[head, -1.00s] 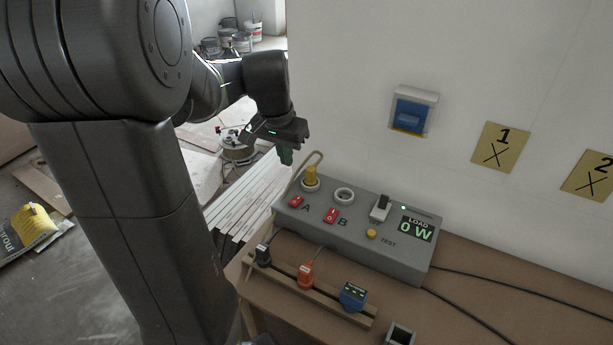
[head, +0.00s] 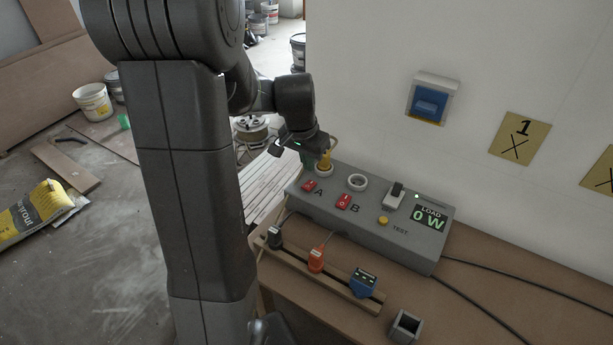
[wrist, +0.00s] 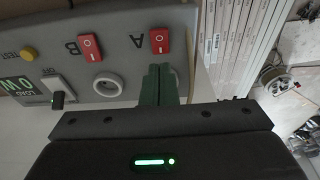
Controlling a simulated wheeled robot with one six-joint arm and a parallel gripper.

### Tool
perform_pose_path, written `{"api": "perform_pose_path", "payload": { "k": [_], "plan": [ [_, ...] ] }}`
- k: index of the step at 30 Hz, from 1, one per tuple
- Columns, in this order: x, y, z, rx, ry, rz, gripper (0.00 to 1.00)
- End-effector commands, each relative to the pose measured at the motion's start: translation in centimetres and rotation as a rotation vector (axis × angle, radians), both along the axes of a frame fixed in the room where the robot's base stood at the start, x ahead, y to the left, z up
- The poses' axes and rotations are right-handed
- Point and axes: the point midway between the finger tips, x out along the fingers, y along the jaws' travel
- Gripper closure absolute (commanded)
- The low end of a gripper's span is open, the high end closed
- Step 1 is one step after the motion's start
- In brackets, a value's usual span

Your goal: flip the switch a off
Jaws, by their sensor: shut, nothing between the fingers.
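Switch A is a red rocker (head: 309,186) on the left of the grey panel box (head: 400,233), above the letter A. It also shows in the wrist view (wrist: 159,41). Which way it is tilted I cannot tell.
A second red rocker, switch B (head: 343,202), sits right of A. An empty round socket (head: 357,182), a black-and-white switch (head: 394,195), a yellow TEST button (head: 383,220) and a display reading 0 W (head: 429,217) are further right. A wooden rack (head: 330,280) with several plugs stands in front.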

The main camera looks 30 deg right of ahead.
Motion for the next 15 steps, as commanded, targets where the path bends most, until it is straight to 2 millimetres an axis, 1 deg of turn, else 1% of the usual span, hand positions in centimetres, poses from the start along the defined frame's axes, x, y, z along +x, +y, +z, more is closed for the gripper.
{"api": "perform_pose_path", "payload": {
  "k": [1,3,7,10,15],
  "plan": [
    [0.0,-0.1,-1.0,0.003,0.004,0.0,1.0],
    [-0.1,0.0,-2.2,0.003,0.004,0.001,1.0],
    [-0.2,0.3,-3.8,0.002,0.003,0.002,1.0],
    [-0.2,0.4,-4.5,0.0,0.0,0.001,1.0],
    [-0.3,0.5,-5.0,0.0,0.0,0.001,1.0]
  ]
}}
